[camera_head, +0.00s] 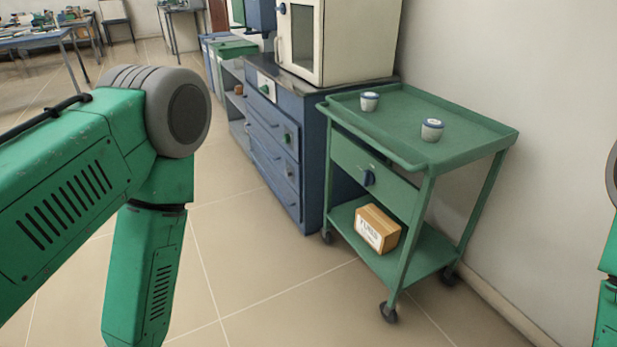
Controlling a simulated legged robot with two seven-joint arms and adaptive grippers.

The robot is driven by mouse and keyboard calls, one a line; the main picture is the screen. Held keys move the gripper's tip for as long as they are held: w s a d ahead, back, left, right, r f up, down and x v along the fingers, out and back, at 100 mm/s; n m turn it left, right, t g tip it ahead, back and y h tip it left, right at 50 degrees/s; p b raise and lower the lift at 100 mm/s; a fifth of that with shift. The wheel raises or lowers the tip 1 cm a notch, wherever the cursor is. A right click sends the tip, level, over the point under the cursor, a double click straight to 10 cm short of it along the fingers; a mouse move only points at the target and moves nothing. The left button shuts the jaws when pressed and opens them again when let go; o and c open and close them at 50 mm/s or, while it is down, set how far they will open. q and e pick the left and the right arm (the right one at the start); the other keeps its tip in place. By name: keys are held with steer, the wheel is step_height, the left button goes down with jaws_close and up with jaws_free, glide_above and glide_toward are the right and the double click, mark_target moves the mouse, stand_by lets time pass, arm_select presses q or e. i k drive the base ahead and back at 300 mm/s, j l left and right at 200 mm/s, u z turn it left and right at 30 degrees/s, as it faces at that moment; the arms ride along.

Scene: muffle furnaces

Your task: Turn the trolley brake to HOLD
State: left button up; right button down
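A green trolley (387,158) on casters stands at the right, against the wall and beside a blue drawer cabinet. A dark blue knob (369,177) sits on the trolley's front panel, below the top tray. Any HOLD marking is too small to read. My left arm, green with a grey joint, fills the left side, but its gripper lies outside the picture. Only a sliver of my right arm shows at the right edge, and its gripper is also outside the picture. Both arms are apart from the trolley.
Two small white cups (369,101) (432,130) stand on the trolley's top tray. A cardboard box (377,229) lies on its lower shelf. The blue cabinet (307,150) carries a cream furnace (335,40). Tiled floor in front of the trolley is clear.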

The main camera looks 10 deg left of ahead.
mark_target(368, 179)
steer(key=i+j, duration=0.2)
steer(key=j, duration=0.15)
steer(key=i+j+z, duration=0.15)
steer(key=j, duration=0.2)
steer(key=i+j, duration=0.25)
steer(key=j, duration=0.15)
steer(key=i+j+z, duration=0.1)
steer(key=j, duration=0.3)
steer(key=i+j+z, duration=0.1)
steer(key=i+j, duration=0.15)
steer(key=j, duration=0.15)
steer(key=i+j, duration=0.15)
steer(key=j, duration=0.25)
steer(key=i+j+z, duration=0.1)
steer(key=j, duration=0.3)
steer(key=i+j+z, duration=0.1)
steer(key=j, duration=0.3)
steer(key=i, duration=0.05)
